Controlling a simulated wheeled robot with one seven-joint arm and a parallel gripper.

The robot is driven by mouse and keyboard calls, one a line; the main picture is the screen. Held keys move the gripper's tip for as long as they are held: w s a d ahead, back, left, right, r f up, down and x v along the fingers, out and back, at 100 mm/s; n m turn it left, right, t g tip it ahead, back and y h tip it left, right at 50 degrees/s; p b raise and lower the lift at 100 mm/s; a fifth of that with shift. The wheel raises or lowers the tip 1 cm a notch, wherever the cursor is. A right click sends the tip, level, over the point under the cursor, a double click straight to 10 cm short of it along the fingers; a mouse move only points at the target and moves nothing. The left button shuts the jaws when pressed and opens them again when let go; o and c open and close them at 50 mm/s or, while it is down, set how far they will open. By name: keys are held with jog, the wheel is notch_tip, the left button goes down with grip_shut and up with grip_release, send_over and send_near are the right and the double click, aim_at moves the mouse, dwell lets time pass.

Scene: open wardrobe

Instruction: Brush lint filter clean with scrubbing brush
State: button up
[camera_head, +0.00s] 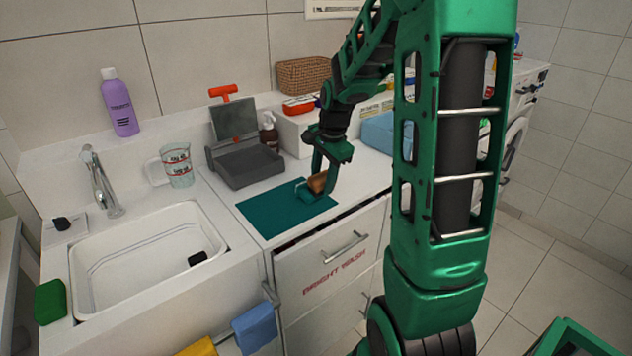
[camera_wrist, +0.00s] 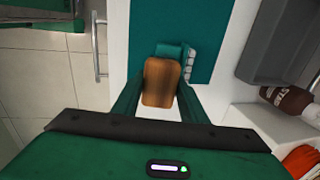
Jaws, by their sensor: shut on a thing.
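My gripper (camera_head: 313,180) is shut on a brown wooden block, which I take to be the scrubbing brush (camera_head: 318,181). The gripper points down over the right part of a teal mat (camera_head: 270,215). In the wrist view the brush (camera_wrist: 161,82) sits between the fingers, with a teal piece and a pale ridged edge beside its far end. I cannot tell whether the brush touches the mat. A grey hinged unit with a raised mesh-like panel and orange handle, likely the lint filter (camera_head: 240,162), stands behind the mat. It is apart from the brush and partly shows in the wrist view (camera_wrist: 275,40).
A white sink (camera_head: 125,262) with a tap lies left. A measuring cup (camera_head: 177,165), purple bottle (camera_head: 119,103) and brown bottle (camera_head: 269,132) stand behind. A drawer (camera_head: 325,255) lies below the counter edge.

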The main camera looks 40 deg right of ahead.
aim_at(313, 181)
jog(key=shift+s+a+r, duration=0.1)
jog(key=shift+a, duration=1.65)
jog(key=shift+d, duration=1.15)
jog(key=shift+d, duration=0.1)
jog(key=shift+d, duration=0.9)
jog(key=shift+a, duration=0.15)
jog(key=shift+a, duration=0.95)
